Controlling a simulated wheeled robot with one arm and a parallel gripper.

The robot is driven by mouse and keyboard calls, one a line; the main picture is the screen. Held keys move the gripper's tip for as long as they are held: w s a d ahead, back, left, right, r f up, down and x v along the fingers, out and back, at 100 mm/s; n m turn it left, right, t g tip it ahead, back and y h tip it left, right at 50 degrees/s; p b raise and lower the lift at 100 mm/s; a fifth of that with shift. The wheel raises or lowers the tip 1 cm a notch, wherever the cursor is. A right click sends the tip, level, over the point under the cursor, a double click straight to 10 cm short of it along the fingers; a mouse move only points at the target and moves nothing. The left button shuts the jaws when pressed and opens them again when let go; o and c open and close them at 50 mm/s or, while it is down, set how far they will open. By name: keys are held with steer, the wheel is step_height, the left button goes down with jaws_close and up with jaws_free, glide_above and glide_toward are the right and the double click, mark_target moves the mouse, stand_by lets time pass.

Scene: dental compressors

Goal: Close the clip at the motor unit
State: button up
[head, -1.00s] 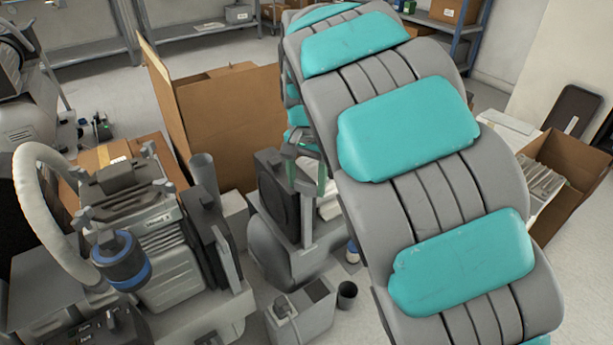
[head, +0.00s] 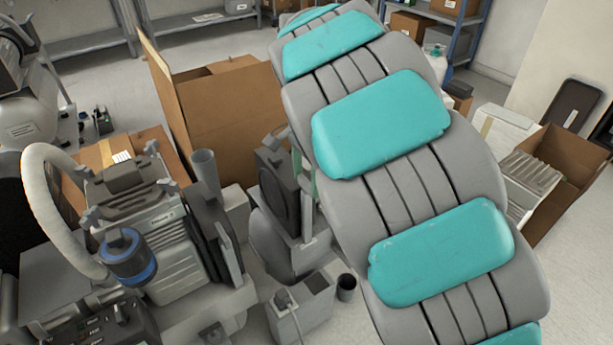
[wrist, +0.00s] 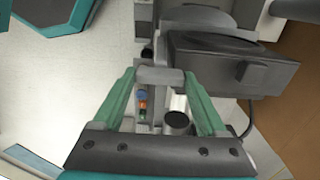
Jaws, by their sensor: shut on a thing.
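In the wrist view my gripper (wrist: 162,82) has its two green fingers on either side of a grey block-like piece, which looks like the clip (wrist: 160,74). The fingers are shut on it. The piece sits beside the dark box-shaped part of the motor unit (wrist: 225,65). In the head view the motor unit (head: 277,192) stands at the middle, left of my arm, with a dark round face and a grey rounded body. My arm hides most of the gripper and the clip there. I cannot tell whether the clip is open or closed.
A compressor with a white hose (head: 45,170) and a blue-banded filter (head: 130,262) stands at the left. A cardboard box (head: 235,115) is behind the motor unit. A small dark cup (head: 346,287) stands on the floor. Another open box (head: 560,180) is at the right.

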mark_target(306, 181)
steer(key=o, duration=1.3)
step_height(306, 181, up, 8)
steer(key=shift+f, duration=0.1)
steer(key=s+d+f+n, duration=0.1)
steer(key=s+d+n, duration=0.1)
steer(key=s+d, duration=0.4)
steer(key=s+d+f+n+g, duration=0.1)
steer(key=s+d+n, duration=0.15)
steer(key=s, duration=0.65)
steer(key=s+d+f+n, duration=0.2)
steer(key=s+d, duration=0.3)
steer(key=s, duration=0.2)
steer(key=s+d+f+n, duration=0.1)
steer(key=s+f+n, duration=0.3)
steer(key=s, duration=0.6)
steer(key=shift+s+d+f+n+g, duration=0.2)
steer(key=shift+s+f+n+g, duration=0.15)
steer(key=shift+n+g, duration=0.1)
